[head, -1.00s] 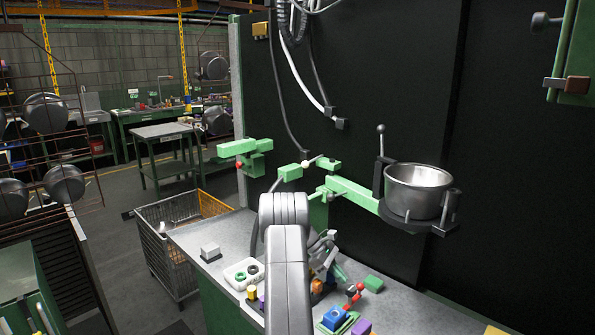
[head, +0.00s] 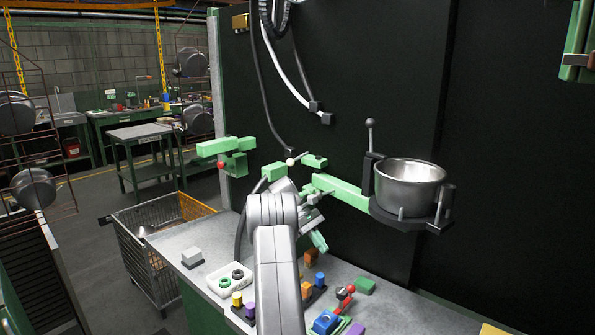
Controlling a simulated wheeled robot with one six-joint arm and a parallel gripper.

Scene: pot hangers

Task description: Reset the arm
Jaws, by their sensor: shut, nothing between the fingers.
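My grey arm rises from the bottom middle of the head view and bends over the workbench. My gripper (head: 317,238) shows partly behind the arm's right side, above the bench; its green-tipped fingers are shut and hold nothing. A steel pot (head: 410,172) sits upright in a dark holder (head: 405,217) at the end of a green bracket (head: 338,190), right of my gripper and apart from it. Part of the gripper is hidden by my arm.
The workbench (head: 215,264) carries a white tray with round parts (head: 229,279), a blue block (head: 326,322) and several coloured pieces. A wire basket cart (head: 150,262) stands left of it. Cables hang above my arm. More pots hang on racks at the left.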

